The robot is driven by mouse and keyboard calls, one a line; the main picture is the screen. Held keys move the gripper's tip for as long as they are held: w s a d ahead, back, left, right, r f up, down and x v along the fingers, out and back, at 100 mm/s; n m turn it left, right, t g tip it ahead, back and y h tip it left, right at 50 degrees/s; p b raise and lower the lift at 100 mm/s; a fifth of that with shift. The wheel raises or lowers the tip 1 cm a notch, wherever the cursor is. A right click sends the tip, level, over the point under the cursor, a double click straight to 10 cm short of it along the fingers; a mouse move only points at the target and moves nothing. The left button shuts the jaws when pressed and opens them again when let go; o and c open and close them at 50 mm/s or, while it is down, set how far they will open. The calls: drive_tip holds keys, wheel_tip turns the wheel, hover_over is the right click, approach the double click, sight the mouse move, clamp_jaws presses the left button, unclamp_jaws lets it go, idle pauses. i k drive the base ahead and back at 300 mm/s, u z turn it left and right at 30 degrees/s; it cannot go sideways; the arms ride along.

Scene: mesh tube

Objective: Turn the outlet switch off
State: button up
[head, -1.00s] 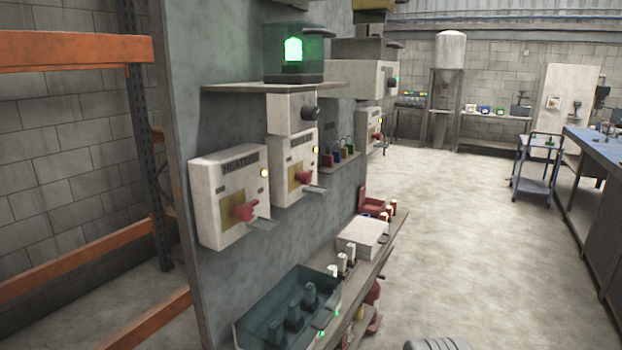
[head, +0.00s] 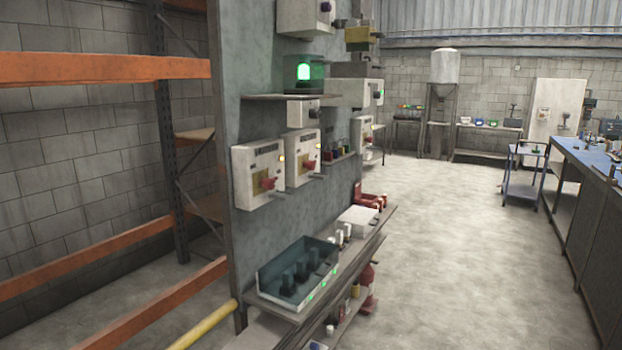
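Wall boxes with red switch handles hang on the grey panel. The nearest white box (head: 242,182) has a red handle (head: 268,184) on a yellow plate. A second white box (head: 293,165) beside it has a red handle (head: 310,165). A third, smaller switch box (head: 361,136) is farther along the panel. Small yellowish lamps show on the two nearer boxes. Their labels are too blurred to read, so I cannot tell which one is the outlet switch. My gripper is not in view.
A ledge below bears a teal open tray (head: 268,290) and a white box (head: 358,219). Orange racking (head: 100,68) is at left. Open floor (head: 450,250) lies right of the panel, before a blue-topped bench (head: 582,155).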

sight(310, 165)
drive_tip(key=z, duration=0.85)
drive_tip(key=i, duration=1.05)
drive_tip(key=u, duration=0.8)
drive_tip(key=i, duration=0.85)
drive_tip(key=u, duration=0.85)
